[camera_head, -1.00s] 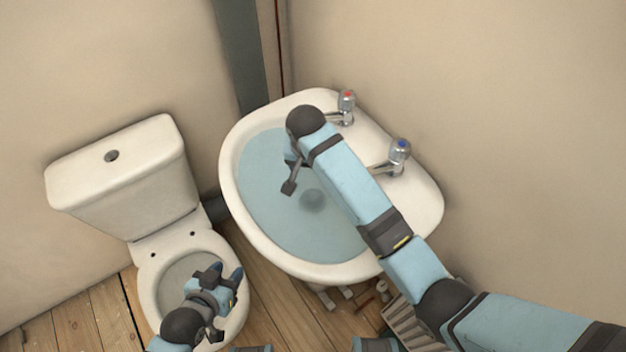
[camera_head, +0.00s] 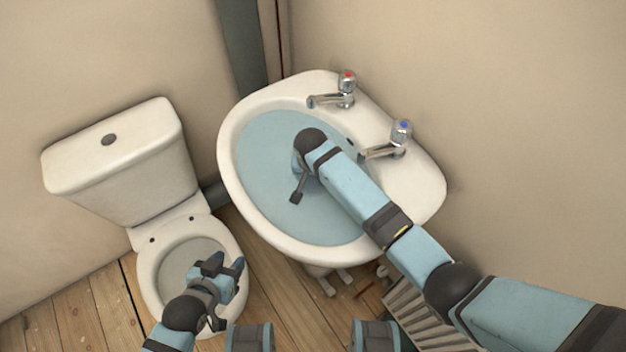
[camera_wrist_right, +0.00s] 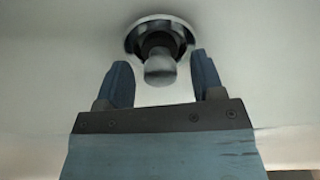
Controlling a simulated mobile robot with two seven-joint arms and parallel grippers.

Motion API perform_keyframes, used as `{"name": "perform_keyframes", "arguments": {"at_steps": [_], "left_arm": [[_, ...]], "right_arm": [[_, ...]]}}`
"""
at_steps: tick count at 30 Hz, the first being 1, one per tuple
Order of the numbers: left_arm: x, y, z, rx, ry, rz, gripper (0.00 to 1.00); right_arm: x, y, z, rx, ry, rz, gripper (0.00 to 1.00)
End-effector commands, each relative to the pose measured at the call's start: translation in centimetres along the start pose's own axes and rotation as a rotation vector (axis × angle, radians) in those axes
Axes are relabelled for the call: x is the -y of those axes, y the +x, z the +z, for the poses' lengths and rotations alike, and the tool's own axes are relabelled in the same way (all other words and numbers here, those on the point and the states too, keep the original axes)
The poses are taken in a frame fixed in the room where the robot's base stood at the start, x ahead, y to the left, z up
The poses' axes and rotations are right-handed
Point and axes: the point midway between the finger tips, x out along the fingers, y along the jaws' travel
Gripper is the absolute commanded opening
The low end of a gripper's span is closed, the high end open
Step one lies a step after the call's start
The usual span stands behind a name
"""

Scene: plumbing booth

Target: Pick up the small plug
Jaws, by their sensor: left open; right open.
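In the right wrist view the small plug (camera_wrist_right: 159,71) shows as a grey rounded knob on a dark stem, within a dark and metallic ring in the pale basin surface. My right gripper (camera_wrist_right: 162,60) is open, with one blue finger on each side of the knob and a gap on both sides. In the head view the plug is hidden under my right arm, which reaches down into the water-filled sink (camera_head: 432,190). My left gripper (camera_head: 226,266) is open and empty above the toilet bowl.
The hot tap (camera_head: 345,92) and cold tap (camera_head: 398,135) stand on the sink's back ledge, close to my right arm. The toilet (camera_head: 120,155) stands to the left. Walls close in behind the sink and toilet. A slatted crate (camera_head: 405,315) stands below the sink.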

Motion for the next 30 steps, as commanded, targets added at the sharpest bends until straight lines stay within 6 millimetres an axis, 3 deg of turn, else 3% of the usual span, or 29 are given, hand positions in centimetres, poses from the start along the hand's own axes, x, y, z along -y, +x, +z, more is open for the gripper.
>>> {"name": "perform_keyframes", "arguments": {"at_steps": [7, 14, 17, 24, 30], "left_arm": [[0.1, 0.0, -0.1, 0.001, 0.0, -0.001, 0.43], [0.1, 0.0, -0.1, -0.002, 0.001, -0.001, 0.43], [0.1, 0.0, -0.1, -0.003, 0.002, -0.001, 0.43], [0.2, -0.1, -0.1, -0.002, 0.007, -0.001, 0.43], [0.2, -0.3, -0.4, -0.005, 0.009, -0.001, 0.43]], "right_arm": [[0.0, 0.1, 0.0, -0.001, 0.0, -0.001, 0.62], [0.0, 0.1, 0.0, -0.001, -0.001, -0.001, 0.09], [0.0, 0.1, 0.0, -0.001, -0.001, -0.001, 0.04], [0.0, -0.1, -0.1, -0.002, -0.001, -0.001, 0.04], [0.1, -1.8, -0.3, -0.003, -0.001, -0.002, 0.03]]}}
